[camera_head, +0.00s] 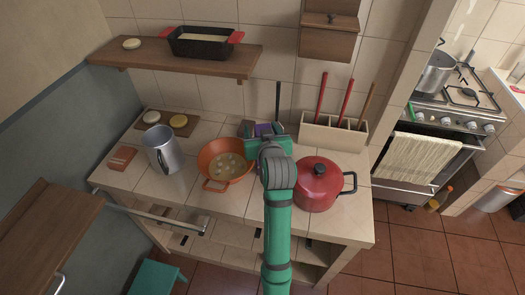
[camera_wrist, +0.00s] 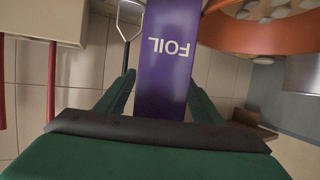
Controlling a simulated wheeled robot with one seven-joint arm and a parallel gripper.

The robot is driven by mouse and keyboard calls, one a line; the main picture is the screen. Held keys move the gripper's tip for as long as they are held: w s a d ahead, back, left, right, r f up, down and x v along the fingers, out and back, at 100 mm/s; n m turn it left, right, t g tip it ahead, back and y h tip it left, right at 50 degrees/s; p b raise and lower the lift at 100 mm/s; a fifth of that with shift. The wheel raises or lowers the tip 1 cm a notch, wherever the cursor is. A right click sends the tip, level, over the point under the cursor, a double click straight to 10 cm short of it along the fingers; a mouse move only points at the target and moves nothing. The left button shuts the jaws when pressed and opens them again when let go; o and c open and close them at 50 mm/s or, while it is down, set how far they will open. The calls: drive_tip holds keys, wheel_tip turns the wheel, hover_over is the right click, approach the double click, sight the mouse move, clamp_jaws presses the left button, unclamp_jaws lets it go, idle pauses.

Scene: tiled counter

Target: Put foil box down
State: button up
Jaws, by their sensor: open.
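The foil box (camera_wrist: 167,50) is purple with white "FOIL" lettering, upside down in the wrist view. It lies between the two green fingers of my gripper (camera_wrist: 160,95), which are open, with a finger on each side. In the head view my gripper (camera_head: 266,140) is over the back of the tiled counter. A small purple part of the foil box (camera_head: 263,129) shows there; my gripper and arm hide most of the rest. I cannot tell whether its base touches the counter.
An orange colander (camera_head: 207,157) with pale round pieces is just left of my gripper. A red pot (camera_head: 318,188) stands to the right, and a utensil holder (camera_head: 335,133) behind it. A metal jug (camera_head: 160,150) is farther left. A shelf (camera_head: 190,62) hangs above.

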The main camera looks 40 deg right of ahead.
drive_tip(key=shift+s+d, duration=0.1)
drive_tip(key=shift+s, duration=0.05)
drive_tip(key=c, duration=0.7)
clamp_jaws()
drive_tip(key=shift+r, duration=0.1)
